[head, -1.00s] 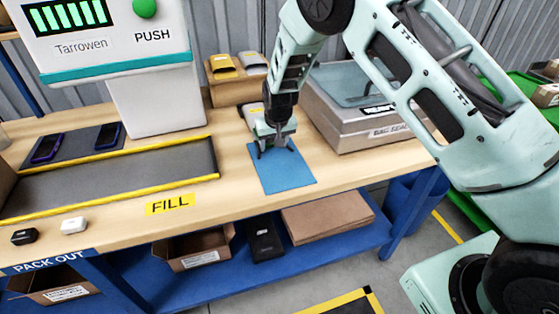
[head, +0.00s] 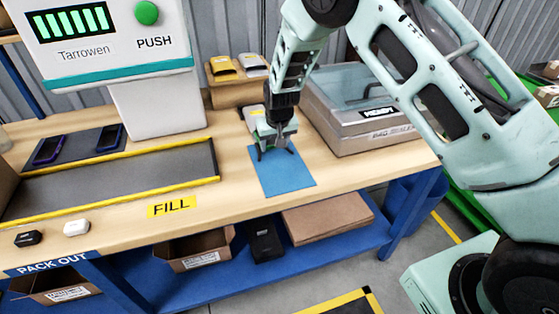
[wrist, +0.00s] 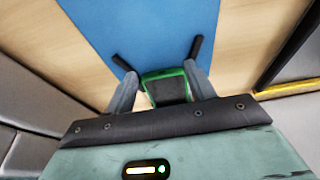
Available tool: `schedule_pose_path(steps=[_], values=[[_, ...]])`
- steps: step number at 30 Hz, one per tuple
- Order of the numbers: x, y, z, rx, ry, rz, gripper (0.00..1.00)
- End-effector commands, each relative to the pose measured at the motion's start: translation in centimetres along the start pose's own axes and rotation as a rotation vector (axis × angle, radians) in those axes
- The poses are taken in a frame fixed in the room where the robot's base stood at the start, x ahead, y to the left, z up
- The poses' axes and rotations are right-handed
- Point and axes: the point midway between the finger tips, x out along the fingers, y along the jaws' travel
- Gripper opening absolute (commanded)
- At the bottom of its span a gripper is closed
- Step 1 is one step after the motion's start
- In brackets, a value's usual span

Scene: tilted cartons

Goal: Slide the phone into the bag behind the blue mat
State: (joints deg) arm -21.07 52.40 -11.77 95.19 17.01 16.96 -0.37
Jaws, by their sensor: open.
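A blue mat (head: 287,177) lies on the bench, and it also shows in the wrist view (wrist: 140,30). A green-rimmed dark phone (wrist: 167,86) shows between my fingers at the mat's back edge; its far end is hidden by my gripper body. My gripper (head: 274,153) is low over the back part of the mat, with its fingers apart on either side of the phone (wrist: 157,55). A pale bag with a yellow patch (head: 252,112) is behind the mat, partly hidden by my gripper. I cannot tell whether the phone is inside it.
Two other phones (head: 48,150) (head: 109,137) lie on a dark pad at left. A dark tray with yellow edges (head: 125,172) is left of the mat. A grey bag sealer (head: 350,130) stands to the right. A cardboard stand (head: 237,92) with pouches is behind.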

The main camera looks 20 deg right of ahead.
Motion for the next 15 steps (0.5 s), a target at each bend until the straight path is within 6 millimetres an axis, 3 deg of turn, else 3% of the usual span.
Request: schedule_pose_path(steps=[15], values=[[-5.2,0.0,-1.6,0.0,0.0,0.0,0.55]])
